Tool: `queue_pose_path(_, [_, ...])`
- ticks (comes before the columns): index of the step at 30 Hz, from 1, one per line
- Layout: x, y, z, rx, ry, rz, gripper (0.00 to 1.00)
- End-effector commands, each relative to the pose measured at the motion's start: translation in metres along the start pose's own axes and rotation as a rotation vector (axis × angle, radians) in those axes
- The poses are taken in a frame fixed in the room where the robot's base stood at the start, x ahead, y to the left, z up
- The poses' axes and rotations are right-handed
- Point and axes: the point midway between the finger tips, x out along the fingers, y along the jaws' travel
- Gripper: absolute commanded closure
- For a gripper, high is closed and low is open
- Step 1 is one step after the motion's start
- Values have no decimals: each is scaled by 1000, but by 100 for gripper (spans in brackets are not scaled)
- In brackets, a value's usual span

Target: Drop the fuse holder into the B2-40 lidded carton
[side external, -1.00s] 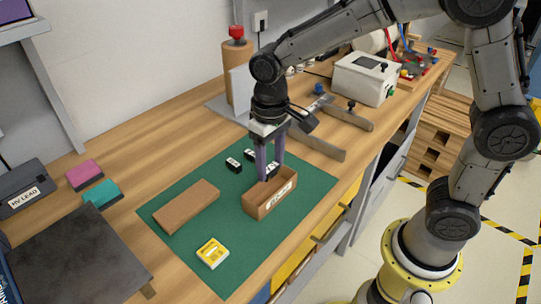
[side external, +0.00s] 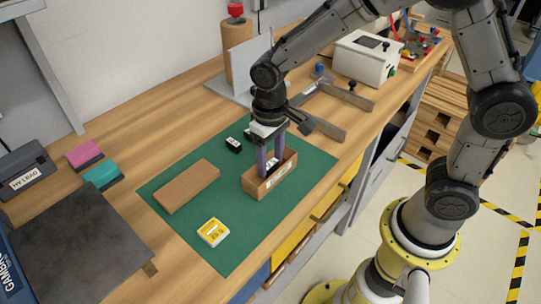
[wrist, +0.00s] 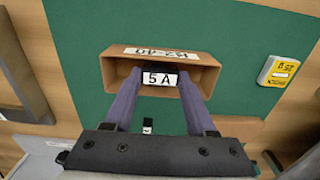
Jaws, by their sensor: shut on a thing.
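The open brown B2-40 carton (side external: 270,188) stands on the green mat, its label on the outer wall. It also shows in the wrist view (wrist: 108,72), where the label reads upside down. My gripper (side external: 268,168) points down over it, its fingers reaching into the opening. In the wrist view my gripper (wrist: 160,82) is shut on a black fuse holder (wrist: 160,77) with a white "5 A" label, framed by the carton walls. Whether the holder touches the carton floor is hidden. A flat brown cardboard piece, apparently the lid (side external: 187,186), lies left of the carton.
Another black fuse holder (side external: 233,145) lies on the mat behind the carton, with one more partly hidden by my gripper. A yellow and white box (side external: 213,232) lies at the front of the mat. A grey metal clamp-like fixture (side external: 318,122) stands behind at the right.

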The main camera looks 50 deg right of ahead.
Motion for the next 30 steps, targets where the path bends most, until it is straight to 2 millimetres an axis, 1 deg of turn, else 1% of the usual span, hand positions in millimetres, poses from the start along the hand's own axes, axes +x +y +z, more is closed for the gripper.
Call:
queue_pose_path(5, [0, 0, 0, 0, 0, 0, 97])
queue_pose_path(6, [0, 0, 0, 0, 0, 0, 42])
queue_pose_path(8, [0, 0, 0, 0, 0, 0, 31])
queue_pose_path(9, [0, 0, 0, 0, 0, 0, 24])
queue_pose_path(12, [0, 0, 0, 0, 0, 0, 9])
queue_pose_path(20, [0, 0, 0, 0, 0, 0, 9])
queue_pose_path(23, [-4, 0, 0, 0, 2, -1, 9])
queue_pose_path(26, [-16, 0, -1, 0, 5, -1, 9])
queue_pose_path(29, [-34, 0, -1, 0, 6, -2, 9])
queue_pose_path(30, [-42, 0, -2, 0, 8, -2, 9])
